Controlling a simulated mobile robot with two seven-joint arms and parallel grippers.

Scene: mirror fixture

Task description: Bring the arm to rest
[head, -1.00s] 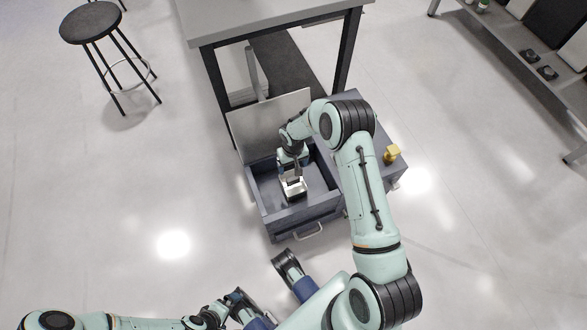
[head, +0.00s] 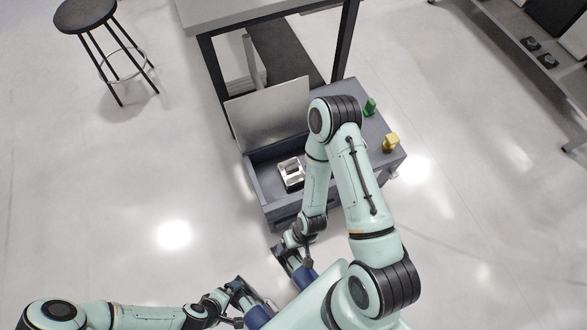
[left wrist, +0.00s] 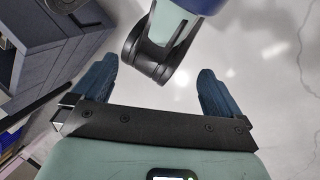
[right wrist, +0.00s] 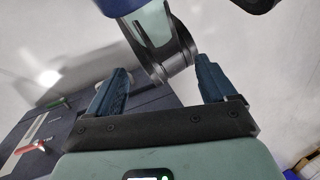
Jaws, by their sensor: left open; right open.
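My right arm (head: 352,175) bends down from the right in the head view, its folded wrist low in front of the drawer unit. My right gripper (right wrist: 162,75) is open, with nothing between its blue fingers in the right wrist view. My left arm (head: 150,316) lies low along the bottom left of the head view. My left gripper (left wrist: 153,80) is also open and empty in the left wrist view. In the head view both grippers are close to my body and partly hidden.
A yellow block (head: 390,142) and a green block (head: 370,106) are on the unit's top. A table (head: 240,12) stands behind, a stool (head: 84,15) at back left. Floor at left is clear.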

